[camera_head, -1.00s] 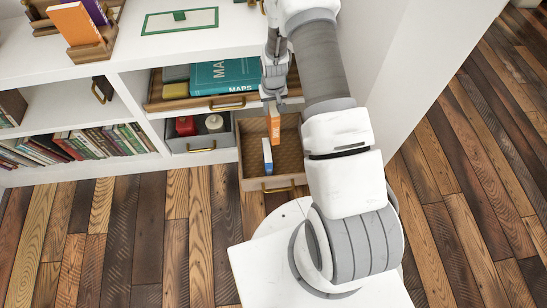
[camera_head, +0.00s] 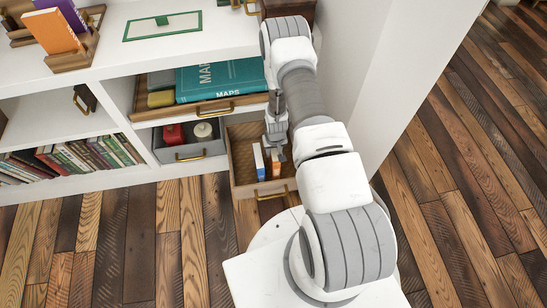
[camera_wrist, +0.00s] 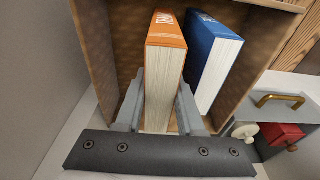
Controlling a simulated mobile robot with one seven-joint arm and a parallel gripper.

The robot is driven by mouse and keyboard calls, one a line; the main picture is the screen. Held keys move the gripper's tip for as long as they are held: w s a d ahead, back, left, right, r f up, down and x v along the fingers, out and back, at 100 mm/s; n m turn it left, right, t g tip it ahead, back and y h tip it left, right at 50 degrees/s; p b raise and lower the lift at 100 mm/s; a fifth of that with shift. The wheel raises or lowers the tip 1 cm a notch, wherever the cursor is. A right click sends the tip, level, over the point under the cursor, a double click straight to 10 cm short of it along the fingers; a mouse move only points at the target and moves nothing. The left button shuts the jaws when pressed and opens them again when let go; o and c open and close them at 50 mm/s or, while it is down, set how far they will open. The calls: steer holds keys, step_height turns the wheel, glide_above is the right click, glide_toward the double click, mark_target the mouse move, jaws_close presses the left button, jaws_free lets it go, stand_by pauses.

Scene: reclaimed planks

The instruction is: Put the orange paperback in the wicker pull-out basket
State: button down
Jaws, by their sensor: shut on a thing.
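The wicker pull-out basket (camera_head: 240,143) is pulled out at the bottom right of the shelf unit. My gripper (camera_wrist: 158,98) is shut on the orange paperback (camera_wrist: 166,30), a finger on each broad side. The orange paperback (camera_head: 276,166) stands upright inside the basket; whether it touches the basket floor cannot be told. A blue book (camera_wrist: 212,45) stands beside it with a small gap; it also shows in the head view (camera_head: 259,163). In the head view my gripper (camera_head: 277,146) is low over the basket and partly hides the paperback.
A grey drawer (camera_head: 185,153) with a red item and a pale round one is left of the basket. Above is a wooden drawer (camera_head: 205,108) with a teal maps book. A white side wall (camera_head: 350,90) rises at right. Another orange book (camera_head: 53,31) stands on top.

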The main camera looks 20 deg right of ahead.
steer(key=shift+f+b, duration=0.45)
steer(key=shift+f, duration=1.05)
steer(key=c, duration=0.5)
jaws_free()
